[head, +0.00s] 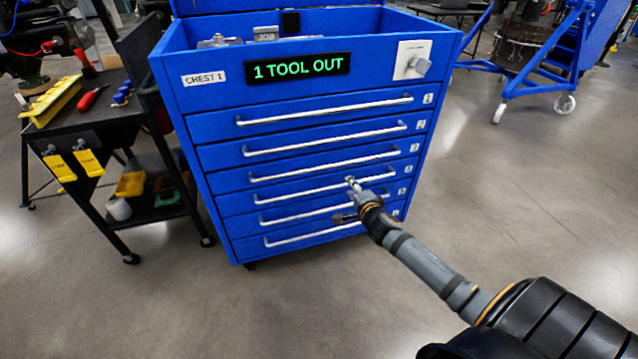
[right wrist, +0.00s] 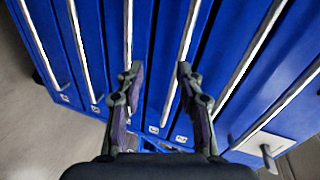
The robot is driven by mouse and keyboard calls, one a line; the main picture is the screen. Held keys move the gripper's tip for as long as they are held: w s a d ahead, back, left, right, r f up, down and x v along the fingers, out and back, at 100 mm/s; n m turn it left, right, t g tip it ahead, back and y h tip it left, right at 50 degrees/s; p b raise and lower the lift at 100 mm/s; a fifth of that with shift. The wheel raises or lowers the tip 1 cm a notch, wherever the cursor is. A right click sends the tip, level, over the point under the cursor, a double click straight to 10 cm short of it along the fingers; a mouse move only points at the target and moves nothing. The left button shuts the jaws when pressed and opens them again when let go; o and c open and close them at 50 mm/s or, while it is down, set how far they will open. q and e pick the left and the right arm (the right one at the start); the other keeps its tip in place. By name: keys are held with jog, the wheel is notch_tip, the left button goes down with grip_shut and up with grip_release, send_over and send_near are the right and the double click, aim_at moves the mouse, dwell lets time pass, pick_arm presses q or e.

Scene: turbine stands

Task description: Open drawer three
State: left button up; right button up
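The blue tool chest (head: 215,165) has a stack of shut drawers with long white bar handles. Drawer three (head: 232,180) is the third down, and its handle (head: 325,164) runs across its front. My right gripper (head: 352,184) is in front of the chest, near the handles of drawers three and four, low in the picture relative to handle three. In the right wrist view its fingers (right wrist: 158,72) are apart and empty. Handle three (right wrist: 190,35) passes beside the right finger there; handle four (right wrist: 128,35) passes behind the left finger. Contact cannot be told. My left gripper is not in view.
The chest top has a green "1 TOOL OUT" display (head: 298,67) and a panel with a knob (head: 412,60). A black cart (head: 110,118) with tools stands close at left. A blue wheeled stand (head: 560,65) is at back right. The floor right of the chest is clear.

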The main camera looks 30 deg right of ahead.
aim_at(334, 164)
jog(key=shift+m+t, duration=0.6)
jog(key=w, duration=0.3)
jog(key=w+b, duration=0.1)
jog(key=w, duration=0.3)
jog(key=w+r, duration=0.1)
jog(key=w, duration=0.3)
jog(key=shift+w+d+b, duration=0.25)
jog(key=shift+b, duration=0.1)
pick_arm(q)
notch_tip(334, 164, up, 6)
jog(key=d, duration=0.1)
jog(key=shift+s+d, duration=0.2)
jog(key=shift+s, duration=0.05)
pick_arm(e)
jog(key=shift+c, duration=0.4)
jog(key=shift+f, duration=0.1)
grip_shut()
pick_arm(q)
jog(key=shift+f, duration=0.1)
